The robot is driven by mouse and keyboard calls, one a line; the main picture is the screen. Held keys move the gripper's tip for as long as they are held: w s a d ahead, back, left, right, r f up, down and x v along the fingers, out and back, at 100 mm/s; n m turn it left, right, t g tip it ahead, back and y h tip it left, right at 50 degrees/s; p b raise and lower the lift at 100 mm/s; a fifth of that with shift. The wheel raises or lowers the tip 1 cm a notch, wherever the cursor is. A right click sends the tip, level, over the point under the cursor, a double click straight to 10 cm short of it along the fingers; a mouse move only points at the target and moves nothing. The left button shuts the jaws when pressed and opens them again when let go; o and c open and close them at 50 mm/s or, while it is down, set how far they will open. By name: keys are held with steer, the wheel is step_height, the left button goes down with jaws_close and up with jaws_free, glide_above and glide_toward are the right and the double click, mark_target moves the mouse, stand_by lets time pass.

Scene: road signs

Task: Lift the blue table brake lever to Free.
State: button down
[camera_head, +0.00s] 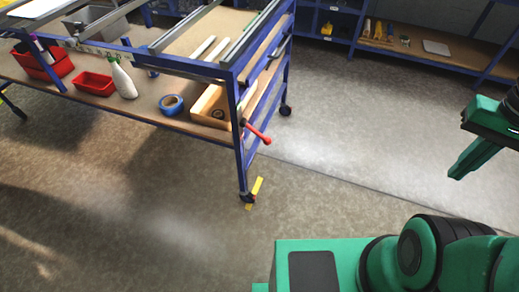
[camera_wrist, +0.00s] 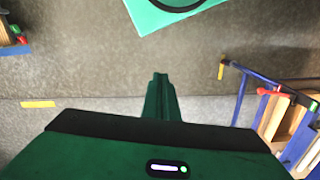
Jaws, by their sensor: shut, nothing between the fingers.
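The blue table (camera_head: 239,130) stands at the left and centre of the head view. A yellow lever (camera_head: 255,192) sits by the caster at the foot of its nearest leg, close to the floor. The lever's brake setting cannot be read. In the wrist view the lever (camera_wrist: 221,71) shows right of my fingers, at the end of a blue leg (camera_wrist: 239,101). My gripper (camera_head: 457,173) is at the right of the head view, shut and empty, well apart from the table and lever. Its closed fingers also show in the wrist view (camera_wrist: 160,78).
A red-handled crank (camera_head: 258,133) sticks out from the table's side above the lever. The lower shelf holds a wooden box (camera_head: 210,107), blue tape (camera_head: 171,104), a white bottle (camera_head: 123,80) and red bins (camera_head: 94,84). Blue shelving (camera_head: 420,55) stands behind. Open floor lies between table and gripper.

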steer(key=w+a+f+n+g+h, duration=0.1)
steer(key=w+a+f+n+h, duration=0.2)
steer(key=w, duration=0.5)
steer(key=w+f+n+h, duration=0.2)
steer(key=w+f, duration=0.3)
steer(key=w, duration=0.3)
steer(key=w+a+f+n+t+h, duration=0.35)
steer(key=w+a+f+n, duration=0.35)
steer(key=w+a+f, duration=0.4)
steer(key=n+t+y, duration=0.6)
steer(key=n+t, duration=0.8)
steer(key=n, duration=0.4)
glide_toward(258, 134)
steer(key=s+a+f, duration=0.2)
steer(key=s+f, duration=0.3)
steer(key=f, duration=0.2)
steer(key=shift+a, duration=0.4)
steer(key=shift+w, duration=0.1)
steer(key=w+d, duration=0.5)
steer(key=w, duration=0.5)
steer(key=shift+w+r, duration=0.25)
steer(key=shift+r, duration=0.1)
